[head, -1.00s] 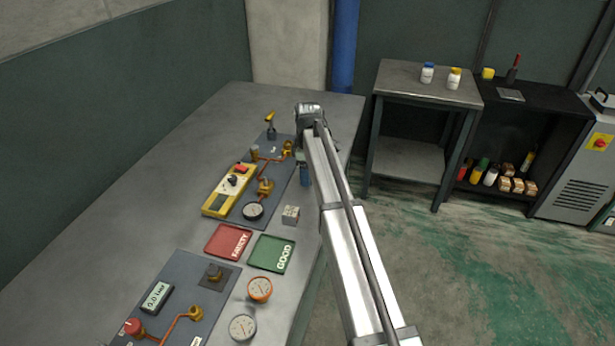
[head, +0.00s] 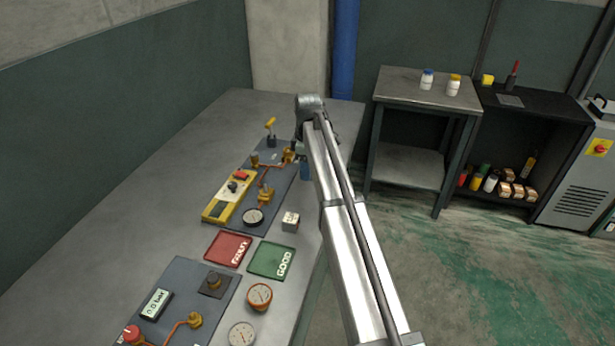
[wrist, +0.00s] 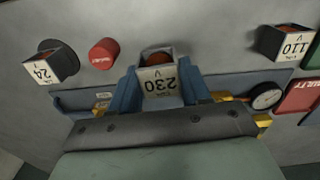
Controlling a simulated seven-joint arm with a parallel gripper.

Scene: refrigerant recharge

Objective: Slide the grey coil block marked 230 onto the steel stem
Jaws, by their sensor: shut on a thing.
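The grey coil block marked 230 (wrist: 159,84) is between the blue fingers of my gripper (wrist: 160,92) in the wrist view. Its 230 label reads upside down there, and a reddish-brown area shows in its top. In the head view my gripper (head: 305,170) is by the right edge of the bench, beside the far slate-blue panel (head: 236,222). The held block is hidden by my arm in that view. I cannot pick out the steel stem with certainty in either view.
A block marked 24 (wrist: 50,65) and a red cap (wrist: 103,54) lie left in the wrist view. A block marked 110 (wrist: 288,42) is at right. Red (head: 228,249) and green (head: 271,261) trays and a near panel (head: 184,290) occupy the bench. Its far left is clear.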

